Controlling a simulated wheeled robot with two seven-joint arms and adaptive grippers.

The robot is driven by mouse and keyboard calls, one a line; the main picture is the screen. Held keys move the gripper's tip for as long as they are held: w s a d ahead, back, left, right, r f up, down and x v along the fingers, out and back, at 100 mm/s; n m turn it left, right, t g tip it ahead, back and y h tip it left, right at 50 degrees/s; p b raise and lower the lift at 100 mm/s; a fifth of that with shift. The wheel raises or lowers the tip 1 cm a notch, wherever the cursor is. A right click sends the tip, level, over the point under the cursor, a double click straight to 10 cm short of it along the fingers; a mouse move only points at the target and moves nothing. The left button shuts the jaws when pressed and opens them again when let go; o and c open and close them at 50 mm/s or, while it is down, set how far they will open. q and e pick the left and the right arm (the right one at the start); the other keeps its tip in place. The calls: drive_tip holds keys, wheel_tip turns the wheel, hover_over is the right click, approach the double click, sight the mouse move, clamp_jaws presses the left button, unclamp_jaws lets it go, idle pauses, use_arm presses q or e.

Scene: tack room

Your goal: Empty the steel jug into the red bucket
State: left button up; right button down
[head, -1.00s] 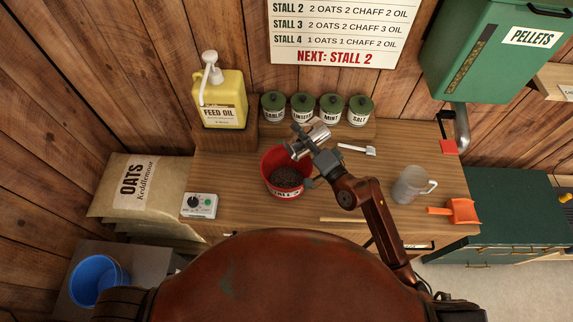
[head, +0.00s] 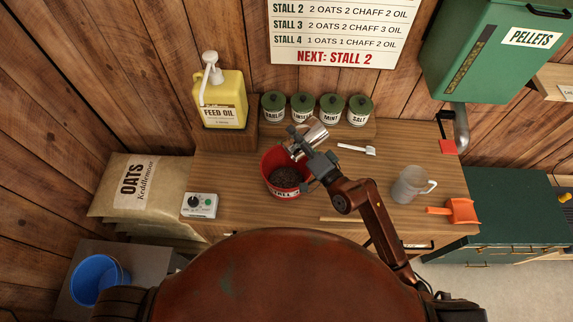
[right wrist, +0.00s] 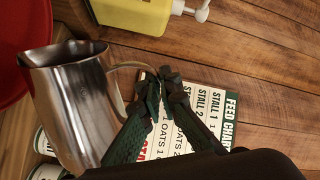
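The steel jug (head: 313,133) is tilted in the air above the back right rim of the red bucket (head: 270,163), its mouth toward the left. The bucket stands on the bench with dark brown feed inside. My right gripper (head: 311,156) is shut on the jug's handle. The right wrist view shows the jug (right wrist: 75,100) close up, with the fingers (right wrist: 163,88) at its handle, and part of the red bucket (right wrist: 22,45) at the left. The inside of the jug is hidden, and I see no stream falling. My left gripper is not in view.
A yellow feed oil jug (head: 219,104) and several green-lidded canisters (head: 302,110) stand behind the bucket. A dial box (head: 199,206) is at the left. A wooden stick lies along the front.

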sight(318, 123)
drive_tip(key=shift+w+d+f+m+b, duration=0.1)
drive_tip(key=shift+w+d+m+b, duration=0.1)
drive_tip(key=shift+w+d+m, duration=0.55)
drive_tip(key=shift+w+d+f+m+b, duration=0.1)
drive_tip(key=shift+w+d+m+b, duration=0.1)
drive_tip(key=shift+w+d+m, duration=0.45)
drive_tip(key=d+m, duration=0.1)
drive_tip(key=w+d+r+m+p, duration=0.1)
drive_tip(key=shift+w+d, duration=0.3)
drive_tip(key=shift+w+d+f+m+b, duration=0.4)
drive_tip(key=shift+w+d+m+b, duration=0.1)
drive_tip(key=shift+d, duration=0.1)
drive_tip(key=shift+w+d+f+m+b, duration=0.4)
drive_tip(key=shift+w+d, duration=0.1)
drive_tip(key=shift+d, duration=0.1)
drive_tip(key=w+d+f+m+g+b, duration=0.1)
drive_tip(key=w+d+f+m+b, duration=0.3)
drive_tip(key=w+d+m, duration=0.4)
drive_tip(key=d+f+m, duration=0.1)
drive_tip(key=m, duration=0.4)
drive_tip(key=shift+d+f+m, duration=0.15)
drive_tip(key=shift+d+m, duration=0.25)
drive_tip(key=shift+w, duration=0.1)
